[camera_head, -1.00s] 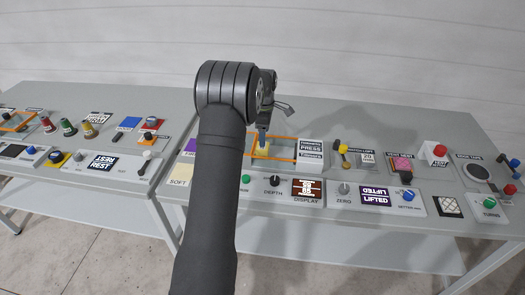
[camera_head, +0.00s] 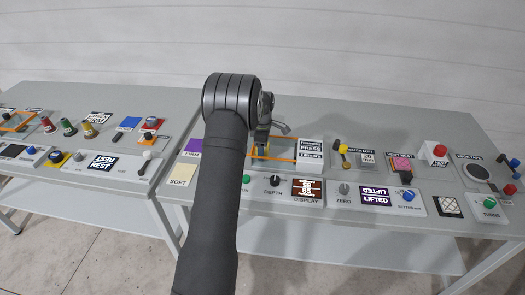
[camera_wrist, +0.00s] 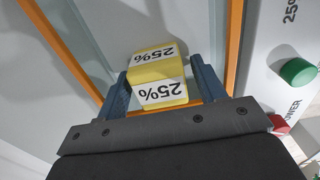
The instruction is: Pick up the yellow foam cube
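The yellow foam cube (camera_wrist: 163,92) has "25%" labels on two visible faces. In the wrist view it lies between the two blue fingers of my gripper (camera_wrist: 161,78), with one finger close along each side. I cannot make out whether both fingers press on it. In the head view my gripper (camera_head: 262,138) is low over the orange-framed area, and my arm hides most of it. Only a little yellow of the cube shows there.
The orange frame (camera_head: 275,159) has bars close around the cube. A white press block (camera_head: 310,155) stands to its right. Purple and cream pads (camera_head: 181,170) lie to the left. Panels with knobs and a "LIFTED" display (camera_head: 375,197) line the front.

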